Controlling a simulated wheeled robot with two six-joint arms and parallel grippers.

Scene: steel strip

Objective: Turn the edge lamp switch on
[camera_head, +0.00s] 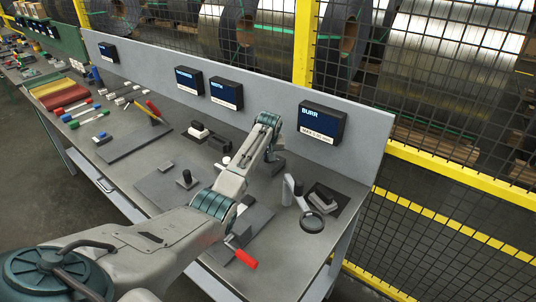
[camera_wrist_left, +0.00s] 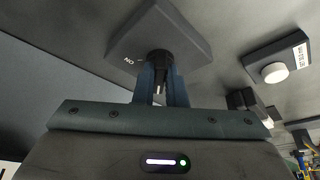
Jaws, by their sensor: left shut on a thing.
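The edge lamp switch is a grey box (camera_wrist_left: 185,28) with a black rotary knob (camera_wrist_left: 160,57) in the left wrist view. The word ON and a tick mark appear upside down on its face, left of the knob. My left gripper (camera_wrist_left: 160,72) is shut on the knob, one finger on each side. A small pale mark shows between the fingers; I cannot tell for certain which way the knob points. In the head view my left gripper (camera_head: 268,150) is down at the bench near the back panel, and the arm mostly hides the switch. My right gripper is not in view.
A box with a white round button (camera_wrist_left: 275,72) sits right of the switch in the wrist view. In the head view a round magnifier-like piece (camera_head: 312,222) and a red-handled tool (camera_head: 246,259) lie nearby. The back panel (camera_head: 360,140) carries a BURR display (camera_head: 322,121).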

